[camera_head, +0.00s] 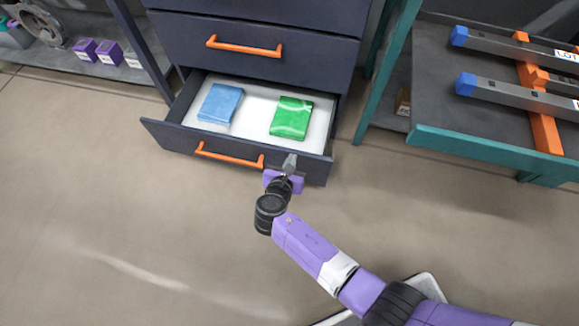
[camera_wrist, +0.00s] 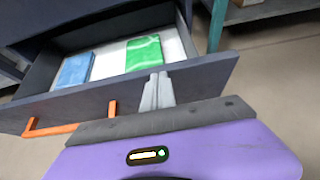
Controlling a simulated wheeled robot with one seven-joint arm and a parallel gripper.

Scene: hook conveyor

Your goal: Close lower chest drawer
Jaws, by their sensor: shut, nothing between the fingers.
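The lower chest drawer (camera_head: 315,168) stands pulled out of the dark chest, with its orange handle (camera_head: 228,154) on the front. A blue packet (camera_head: 220,104) and a green packet (camera_head: 291,118) lie inside on the white bottom. My gripper (camera_head: 289,163) is shut and empty, at the drawer front to the right of the handle. In the wrist view, the fingertips (camera_wrist: 157,90) overlap the top edge of the drawer front (camera_wrist: 85,104); I cannot tell whether they touch it. The handle's right end shows just left of the gripper there.
The drawer above (camera_head: 262,25) is shut. A teal-edged table (camera_head: 480,148) with metal bars and orange supports stands to the right. A grey shelf (camera_head: 80,69) with purple boxes (camera_head: 97,50) is at the left. The floor before the chest is clear on the left.

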